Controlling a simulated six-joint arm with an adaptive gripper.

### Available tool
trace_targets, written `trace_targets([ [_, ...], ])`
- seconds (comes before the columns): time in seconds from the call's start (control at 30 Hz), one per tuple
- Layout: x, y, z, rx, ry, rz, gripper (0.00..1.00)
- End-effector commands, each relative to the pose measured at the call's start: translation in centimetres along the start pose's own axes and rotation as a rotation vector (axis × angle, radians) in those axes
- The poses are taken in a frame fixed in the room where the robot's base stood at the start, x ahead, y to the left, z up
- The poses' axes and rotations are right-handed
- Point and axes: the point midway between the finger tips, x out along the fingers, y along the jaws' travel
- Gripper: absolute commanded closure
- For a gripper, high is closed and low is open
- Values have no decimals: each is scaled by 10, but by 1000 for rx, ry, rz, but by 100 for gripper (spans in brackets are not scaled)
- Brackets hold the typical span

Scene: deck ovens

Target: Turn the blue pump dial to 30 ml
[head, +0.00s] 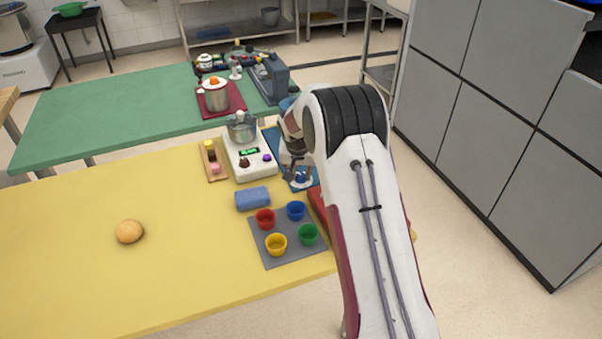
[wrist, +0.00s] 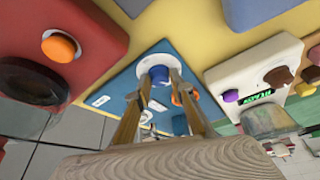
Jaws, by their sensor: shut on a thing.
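The blue pump dial (wrist: 158,73) sits on a round white plate (wrist: 149,64) on a blue panel (wrist: 112,90). In the head view the dial (head: 300,177) shows just under my gripper (head: 300,172). In the wrist view the two fingers of my gripper (wrist: 158,80) reach down to the dial, one on each side, and are shut on it. Small white labels (wrist: 100,100) lie on the panel, too small to read. I cannot read a scale or the dial's setting. A blue knob (wrist: 180,125) and an orange part (wrist: 186,94) show nearer on the panel, partly behind a finger.
A white scale (head: 250,165) bearing a pot stands left of the panel. A red box (wrist: 85,40) with an orange button is close on the other side. A grey mat (head: 273,258) with coloured cups lies in front. The yellow table's left is mostly clear.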

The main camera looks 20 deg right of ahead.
Motion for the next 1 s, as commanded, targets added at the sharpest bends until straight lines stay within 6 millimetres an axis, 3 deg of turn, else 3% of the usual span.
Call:
trace_targets([
  [0.5, 1, -2, 1, 179, -3, 75, 99],
  [1.0, 1, -2, 2, 217, -4, 92, 99],
])
